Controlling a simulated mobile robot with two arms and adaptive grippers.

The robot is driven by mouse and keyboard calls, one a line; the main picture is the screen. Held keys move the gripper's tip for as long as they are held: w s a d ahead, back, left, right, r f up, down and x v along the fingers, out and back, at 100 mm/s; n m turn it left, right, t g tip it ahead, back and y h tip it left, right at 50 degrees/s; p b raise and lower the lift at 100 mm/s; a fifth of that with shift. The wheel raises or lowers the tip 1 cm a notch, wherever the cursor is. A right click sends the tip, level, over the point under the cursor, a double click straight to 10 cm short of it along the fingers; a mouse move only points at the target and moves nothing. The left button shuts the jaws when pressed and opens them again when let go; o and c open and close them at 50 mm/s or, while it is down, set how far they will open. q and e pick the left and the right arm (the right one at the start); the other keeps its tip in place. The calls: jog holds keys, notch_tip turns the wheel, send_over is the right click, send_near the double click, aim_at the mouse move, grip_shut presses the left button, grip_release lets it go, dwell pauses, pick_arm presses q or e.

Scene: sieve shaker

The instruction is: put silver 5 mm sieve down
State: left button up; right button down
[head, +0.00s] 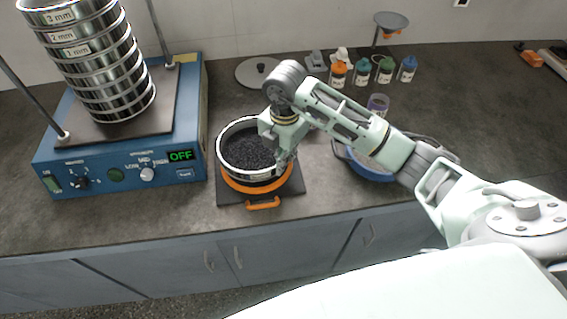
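A silver sieve (247,149) filled with dark granules is at the middle of the counter, over an orange round piece (240,186) with a handle on a dark square mat (228,195). Its size label is not readable. My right gripper (284,158) is at the sieve's right rim and looks shut on it. The fingertips are partly hidden against the rim. I cannot tell whether the sieve rests on the orange piece or hangs just above it. My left gripper is not in view.
A blue shaker (120,160) with its display reading OFF carries a tall sieve stack (100,70) at left. A round lid (257,72) lies behind. Several small bottles (362,71) stand at the back. A blue bowl (365,168) is under my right arm.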

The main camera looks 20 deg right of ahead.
notch_tip(320, 180, down, 3)
jog(key=shift+r+p, duration=0.2)
jog(key=shift+p, duration=0.2)
jog(key=shift+f, duration=0.45)
jog(key=shift+f, duration=0.1)
jog(key=c, duration=2)
grip_release()
